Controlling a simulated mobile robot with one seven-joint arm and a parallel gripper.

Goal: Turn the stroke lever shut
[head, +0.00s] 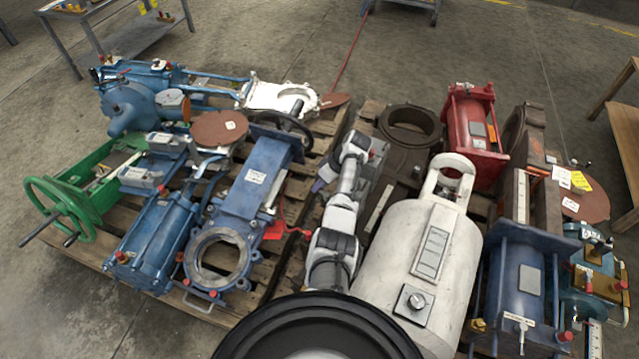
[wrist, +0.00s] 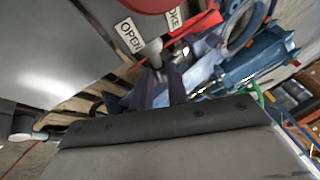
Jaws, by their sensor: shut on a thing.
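In the wrist view, the stroke lever (wrist: 150,48) is a short pale rod coming out from under a red round part (wrist: 150,4). A white OPEN label (wrist: 130,36) and a partly cut-off label ending in "OKE" (wrist: 175,15) sit beside it. The dark fingers of my gripper (wrist: 158,80) are shut on the lever's end. The lever points down in the picture, between the two labels. In the head view my arm reaches away over the right pallet, and I cannot make out the lever or the fingertips there.
A white cylinder (head: 413,255) stands close on the right of my arm. A red cylinder (head: 472,125) and a brown ring flange (head: 410,122) are farther back. Open floor lies beyond.

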